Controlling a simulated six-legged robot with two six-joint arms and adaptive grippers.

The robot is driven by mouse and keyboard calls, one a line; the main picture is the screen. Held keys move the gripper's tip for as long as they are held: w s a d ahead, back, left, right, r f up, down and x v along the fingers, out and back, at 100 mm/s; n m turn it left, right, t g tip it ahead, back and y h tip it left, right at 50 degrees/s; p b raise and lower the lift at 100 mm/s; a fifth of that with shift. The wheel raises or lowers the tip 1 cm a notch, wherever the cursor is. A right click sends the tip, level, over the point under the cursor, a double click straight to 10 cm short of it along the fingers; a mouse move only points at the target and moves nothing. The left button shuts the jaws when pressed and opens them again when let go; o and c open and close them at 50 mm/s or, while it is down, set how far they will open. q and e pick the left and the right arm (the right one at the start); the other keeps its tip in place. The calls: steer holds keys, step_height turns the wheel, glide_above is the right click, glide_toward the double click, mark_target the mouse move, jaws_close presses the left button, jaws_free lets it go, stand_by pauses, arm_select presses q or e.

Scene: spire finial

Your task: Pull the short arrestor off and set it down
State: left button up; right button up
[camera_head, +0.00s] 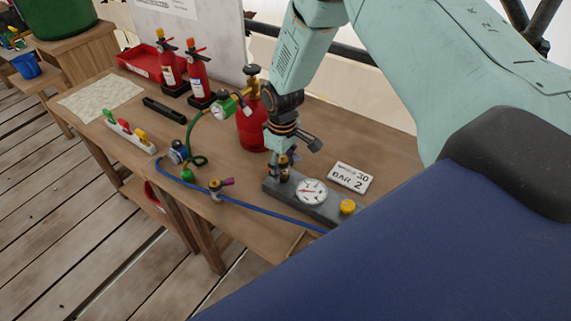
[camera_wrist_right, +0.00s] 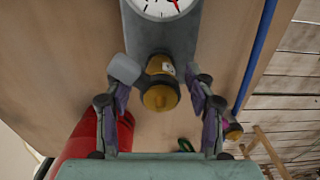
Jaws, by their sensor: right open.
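A grey block (camera_head: 324,206) with a white dial gauge (camera_head: 312,191) lies on the wooden bench. At one end stands a short brass fitting (camera_wrist_right: 160,93) with a small pale label, apparently the short arrestor. In the head view it is mostly hidden by my right gripper (camera_head: 284,160). In the right wrist view my right gripper (camera_wrist_right: 159,75) is open, one finger on each side of the brass fitting. Gaps show on both sides, so it is not clamped. My left gripper is in neither view.
A red cylinder (camera_head: 250,128) with a regulator stands close behind the gripper. A "BAR 2" sign (camera_head: 351,178) is behind the block. Bare bench (camera_head: 225,165) shows left of the block.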

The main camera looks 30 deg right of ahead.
stand_by(0.5)
stand_by(0.4)
jaws_close()
stand_by(0.4)
steer(key=shift+r, duration=0.1)
steer(key=shift+r+p, duration=2.75)
steer(key=shift+r, duration=0.2)
